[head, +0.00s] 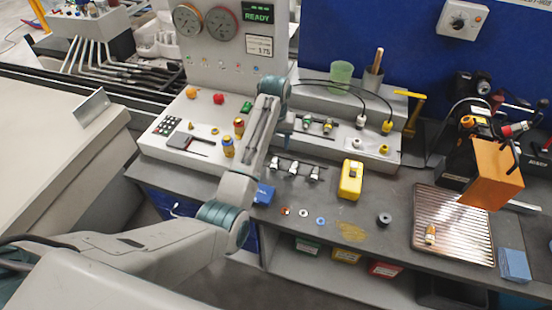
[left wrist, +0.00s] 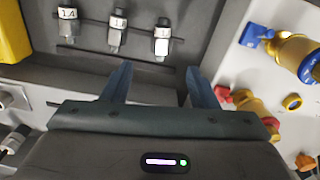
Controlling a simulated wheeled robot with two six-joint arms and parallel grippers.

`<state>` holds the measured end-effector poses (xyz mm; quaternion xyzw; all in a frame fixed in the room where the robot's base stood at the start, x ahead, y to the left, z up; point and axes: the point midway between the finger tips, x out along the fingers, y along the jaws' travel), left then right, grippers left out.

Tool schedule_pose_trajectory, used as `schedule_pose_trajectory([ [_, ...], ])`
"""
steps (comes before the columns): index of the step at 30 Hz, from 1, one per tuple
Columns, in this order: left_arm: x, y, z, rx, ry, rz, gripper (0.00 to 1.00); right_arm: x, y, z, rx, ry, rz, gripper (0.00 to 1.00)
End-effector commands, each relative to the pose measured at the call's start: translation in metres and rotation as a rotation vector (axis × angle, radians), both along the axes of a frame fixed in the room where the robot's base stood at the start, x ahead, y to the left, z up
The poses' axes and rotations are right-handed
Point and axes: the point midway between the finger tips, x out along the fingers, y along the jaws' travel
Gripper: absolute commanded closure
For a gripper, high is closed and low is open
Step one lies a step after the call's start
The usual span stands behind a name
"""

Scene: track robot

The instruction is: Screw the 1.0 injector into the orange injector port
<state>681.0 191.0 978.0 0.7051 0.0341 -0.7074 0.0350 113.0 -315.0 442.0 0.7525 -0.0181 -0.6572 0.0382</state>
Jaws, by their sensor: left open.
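Three metal injectors with white number tags stand in a row on a dark rack in the left wrist view: a left one (left wrist: 67,22) tagged 1.4, a middle one (left wrist: 117,32) and a right one (left wrist: 162,42). The middle and right tags are hard to read, so I cannot tell which is the 1.0 injector. The row also shows in the head view (head: 294,169). My left gripper (left wrist: 156,85) is open and empty, its fingers pointing toward the row. In the head view my arm largely hides it. I cannot pick out the orange injector port with certainty. My right gripper is not in view.
A yellow box (head: 350,180) stands right of the injectors. Valves with red (left wrist: 250,103) and blue (left wrist: 295,50) handles stand on the other side. A grey block (head: 345,140) with fittings and cables is behind. A ribbed tray (head: 470,250) lies at the right.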

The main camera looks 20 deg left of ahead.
Motion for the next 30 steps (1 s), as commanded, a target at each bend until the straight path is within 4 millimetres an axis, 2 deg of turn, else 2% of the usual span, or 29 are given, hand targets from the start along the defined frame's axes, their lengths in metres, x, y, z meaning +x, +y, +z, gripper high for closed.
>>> schedule_pose_trajectory([
  [3, -0.001, 0.000, -0.017, 0.001, 0.004, 0.000, 0.46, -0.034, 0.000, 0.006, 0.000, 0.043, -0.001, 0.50],
  [6, 0.000, 0.000, -0.027, 0.000, 0.001, 0.000, 0.46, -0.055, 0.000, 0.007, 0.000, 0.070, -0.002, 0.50],
  [8, 0.000, 0.000, -0.031, 0.000, 0.000, 0.000, 0.46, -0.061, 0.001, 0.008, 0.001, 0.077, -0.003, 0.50],
  [11, 0.000, 0.001, -0.038, 0.001, 0.002, 0.000, 0.46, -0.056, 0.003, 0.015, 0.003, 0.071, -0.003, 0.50],
  [16, 0.000, 0.002, -0.060, 0.001, 0.003, 0.000, 0.46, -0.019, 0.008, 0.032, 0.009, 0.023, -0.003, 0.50],
  [19, 0.001, 0.001, -0.075, 0.001, 0.002, 0.000, 0.46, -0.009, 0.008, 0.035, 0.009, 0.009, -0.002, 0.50],
  [23, 0.001, 0.001, -0.083, 0.000, 0.000, 0.000, 0.46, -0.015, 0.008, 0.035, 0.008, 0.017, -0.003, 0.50],
  [29, 0.001, 0.001, -0.084, 0.000, -0.001, 0.000, 0.46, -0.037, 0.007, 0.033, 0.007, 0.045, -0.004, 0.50],
  [30, 0.001, 0.001, -0.084, 0.000, -0.001, 0.000, 0.54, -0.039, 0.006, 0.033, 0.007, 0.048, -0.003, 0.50],
])
